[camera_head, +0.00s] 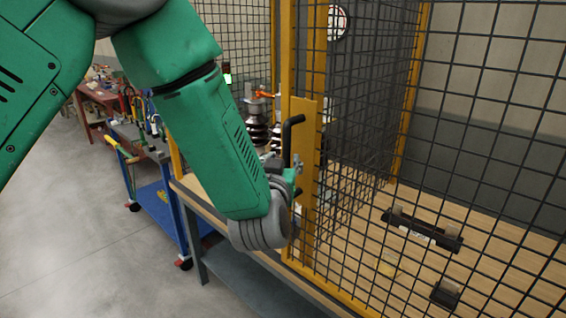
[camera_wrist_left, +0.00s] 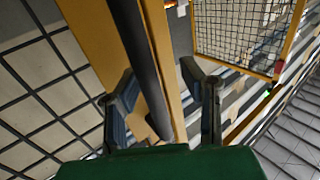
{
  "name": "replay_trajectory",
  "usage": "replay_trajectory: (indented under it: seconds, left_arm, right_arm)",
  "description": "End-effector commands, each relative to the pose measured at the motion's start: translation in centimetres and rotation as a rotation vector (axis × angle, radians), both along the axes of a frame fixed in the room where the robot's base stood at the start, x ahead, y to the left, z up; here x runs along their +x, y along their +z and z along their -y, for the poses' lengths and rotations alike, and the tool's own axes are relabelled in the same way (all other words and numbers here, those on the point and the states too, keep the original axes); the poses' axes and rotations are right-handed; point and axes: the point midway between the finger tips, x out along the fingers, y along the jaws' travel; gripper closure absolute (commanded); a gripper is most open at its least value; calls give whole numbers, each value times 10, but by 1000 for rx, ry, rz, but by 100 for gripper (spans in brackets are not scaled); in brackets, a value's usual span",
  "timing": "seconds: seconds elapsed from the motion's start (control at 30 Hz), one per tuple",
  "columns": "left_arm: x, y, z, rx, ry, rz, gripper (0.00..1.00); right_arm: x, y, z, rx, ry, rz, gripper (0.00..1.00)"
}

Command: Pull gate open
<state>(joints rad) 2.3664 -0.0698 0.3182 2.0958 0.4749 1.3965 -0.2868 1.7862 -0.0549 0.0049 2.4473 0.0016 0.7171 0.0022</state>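The gate (camera_head: 309,150) is black wire mesh in a yellow frame and stands on a wooden bench. A black bar handle (camera_head: 288,140) stands out from its yellow upright. My left gripper (camera_head: 296,176) is at the lower part of the handle, its fingers partly hidden by the wrist. In the left wrist view the handle (camera_wrist_left: 136,42) runs between the two fingers of the left gripper (camera_wrist_left: 158,76). The fingers are apart, with a clear gap on the right finger's side. My right gripper is in neither view.
Inside the mesh, dark fixtures (camera_head: 422,230) lie on the wooden bench top (camera_head: 350,192). A blue cart (camera_head: 160,207) with tools stands left of the bench, and a red table (camera_head: 92,100) is farther back. The grey floor (camera_head: 70,240) at left is clear.

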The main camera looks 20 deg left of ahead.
Motion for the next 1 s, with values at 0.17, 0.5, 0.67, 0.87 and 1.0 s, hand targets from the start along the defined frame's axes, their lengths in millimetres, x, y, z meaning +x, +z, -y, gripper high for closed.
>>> replay_trajectory:
  seconds: [0.17, 0.5, 0.67, 0.87, 1.0]
  left_arm:
    - [-24, -1, 5, 0, -2, -3, 64]
    - [-92, -2, 16, 0, -1, -6, 64]
    - [-109, -3, 19, -2, 0, -6, 64]
    - [-115, -2, 19, -2, 1, -5, 64]
    - [-114, -2, 19, -2, 1, -5, 64]
  right_arm:
    - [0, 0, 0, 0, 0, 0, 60]
    - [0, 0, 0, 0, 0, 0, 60]
    - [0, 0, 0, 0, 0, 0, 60]
    - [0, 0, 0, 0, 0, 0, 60]
    - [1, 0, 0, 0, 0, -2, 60]
